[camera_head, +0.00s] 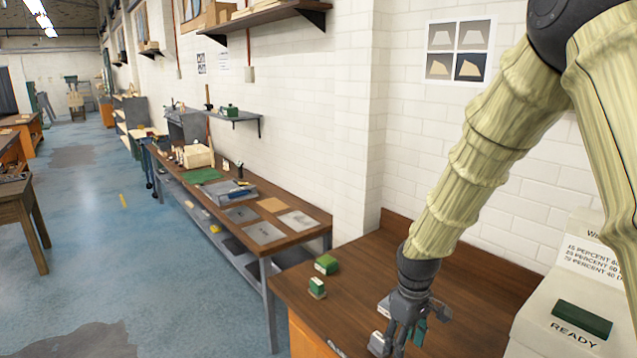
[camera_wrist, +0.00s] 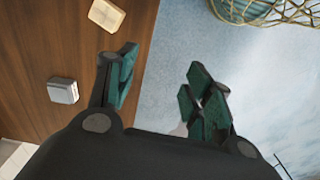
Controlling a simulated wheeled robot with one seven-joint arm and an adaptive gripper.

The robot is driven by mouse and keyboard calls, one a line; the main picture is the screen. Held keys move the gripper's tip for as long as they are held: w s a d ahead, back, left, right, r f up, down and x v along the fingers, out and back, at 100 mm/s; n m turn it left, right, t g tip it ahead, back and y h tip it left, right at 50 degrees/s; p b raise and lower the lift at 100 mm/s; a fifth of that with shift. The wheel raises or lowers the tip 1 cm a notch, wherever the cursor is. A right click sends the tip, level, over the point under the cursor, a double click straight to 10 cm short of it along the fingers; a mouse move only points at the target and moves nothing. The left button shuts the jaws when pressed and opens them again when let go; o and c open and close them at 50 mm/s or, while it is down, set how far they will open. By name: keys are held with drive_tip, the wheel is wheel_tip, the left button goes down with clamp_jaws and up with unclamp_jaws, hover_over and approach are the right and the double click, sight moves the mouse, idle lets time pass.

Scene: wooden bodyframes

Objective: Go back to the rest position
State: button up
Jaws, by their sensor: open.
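My gripper (camera_head: 408,325) hangs at the end of my arm, low over the brown bench (camera_head: 350,275) in the head view. In the wrist view my gripper (camera_wrist: 163,88) is open, with its green-padded fingers apart and nothing between them. Its view takes in the bench (camera_wrist: 60,40) on the left and blue floor (camera_wrist: 185,50) on the right, so it is near the bench edge. A grey-white block (camera_wrist: 62,90) and a tan block (camera_wrist: 106,15) lie on the bench, apart from the fingers.
Two green-and-cream blocks, one farther back (camera_head: 326,265) and one nearer (camera_head: 317,288), sit on the bench left of my gripper. A cream box reading READY (camera_head: 545,335) stands at the right. A long workbench (camera_head: 245,220) runs along the wall. The floor (camera_head: 105,240) left is largely clear.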

drive_tip(key=s+f+m+b, duration=0.25)
drive_tip(key=s+f, duration=0.35)
drive_tip(key=f, duration=0.8)
drive_tip(key=s+f+m+b, duration=0.1)
drive_tip(key=s+f+b, duration=0.3)
drive_tip(key=f, duration=0.9)
drive_tip(key=s+d+f+m+b, duration=0.1)
drive_tip(key=s+f+m+b, duration=0.1)
drive_tip(key=s+f, duration=0.7)
drive_tip(key=s+d+f+m+b, duration=0.2)
drive_tip(key=s+f, duration=0.7)
drive_tip(key=s, duration=0.6)
drive_tip(key=shift+b, duration=0.85)
drive_tip(key=shift+f, duration=0.1)
